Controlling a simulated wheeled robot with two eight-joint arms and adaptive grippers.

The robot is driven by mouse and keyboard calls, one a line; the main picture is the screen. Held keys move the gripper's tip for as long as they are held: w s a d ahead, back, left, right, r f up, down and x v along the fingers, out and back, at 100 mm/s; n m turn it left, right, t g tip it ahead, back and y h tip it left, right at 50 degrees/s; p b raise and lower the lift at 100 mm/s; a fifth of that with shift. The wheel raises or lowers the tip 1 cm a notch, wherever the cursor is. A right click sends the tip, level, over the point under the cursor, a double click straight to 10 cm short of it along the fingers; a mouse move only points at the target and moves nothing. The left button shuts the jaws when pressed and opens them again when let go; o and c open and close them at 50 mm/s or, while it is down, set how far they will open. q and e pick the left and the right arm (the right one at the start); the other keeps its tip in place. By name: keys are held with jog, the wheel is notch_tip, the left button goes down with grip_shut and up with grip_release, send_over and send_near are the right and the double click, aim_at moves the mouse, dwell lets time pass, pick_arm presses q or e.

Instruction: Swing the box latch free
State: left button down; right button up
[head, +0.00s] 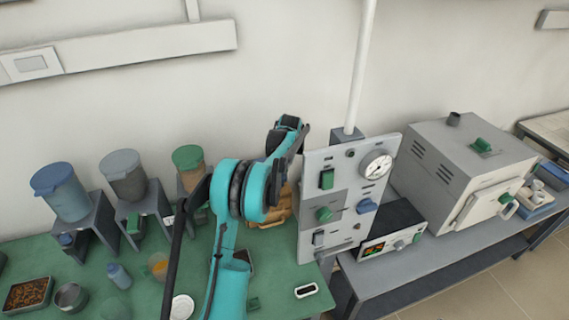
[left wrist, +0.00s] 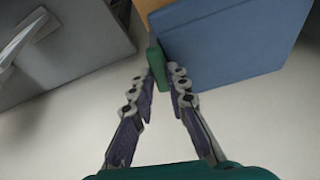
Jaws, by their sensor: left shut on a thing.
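In the left wrist view my left gripper (left wrist: 160,72) has its two fingers closed in on a small green block, the latch (left wrist: 157,62). The latch sits at the lower corner of a blue box (left wrist: 230,50) with a tan face. In the head view my teal left arm rises from the bottom edge and reaches up beside the grey control panel (head: 310,215). The fingertips and the latch cannot be made out there. A tan object (head: 277,213) is partly hidden behind the arm. My right gripper is not in view.
A grey case with a handle (left wrist: 40,60) stands left of the fingers in the wrist view. In the head view, lidded hoppers (head: 64,192) line the left bench, with dishes in front. The muffle furnace (head: 455,170) and a controller (head: 390,240) stand on the right bench.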

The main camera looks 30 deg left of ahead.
pick_arm(q)
jog(key=shift+w+n+g+y, duration=0.1)
jog(key=shift+n+g+y, duration=0.2)
jog(key=shift+n, duration=0.7)
jog(key=c, duration=1.5)
grip_release()
jog(key=v, duration=1.2)
jog(key=shift+w+d, duration=0.1)
